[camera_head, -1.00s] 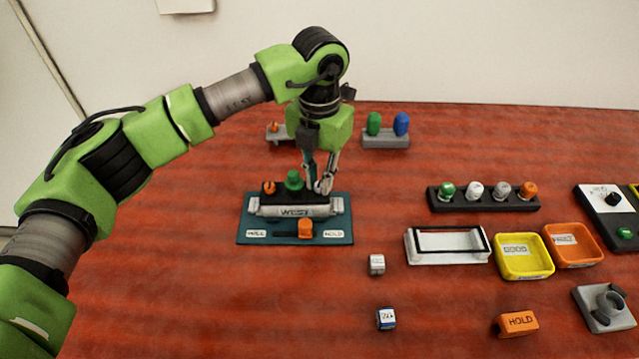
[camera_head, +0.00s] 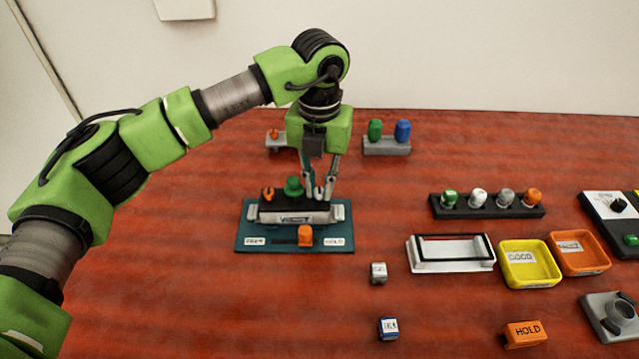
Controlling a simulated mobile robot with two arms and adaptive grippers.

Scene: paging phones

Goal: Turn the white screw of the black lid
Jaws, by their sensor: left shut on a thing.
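The black lid (camera_head: 279,207) sits on a device labelled on its front, on a teal base plate (camera_head: 255,243). An orange screw (camera_head: 268,194) and a green screw (camera_head: 293,187) stand up from the lid. The white screw (camera_head: 319,193) is at the lid's right end, mostly hidden between the fingers. My left gripper (camera_head: 319,197) points straight down over that end and is shut on the white screw. My right gripper is not in view.
An orange slider (camera_head: 305,236) is at the plate's front. Two small cubes (camera_head: 378,272) (camera_head: 388,328) lie to the right, near a white frame (camera_head: 420,264), a yellow bin (camera_head: 530,284) and an orange bin (camera_head: 592,269). A black rack of coloured knobs (camera_head: 486,213) stands behind.

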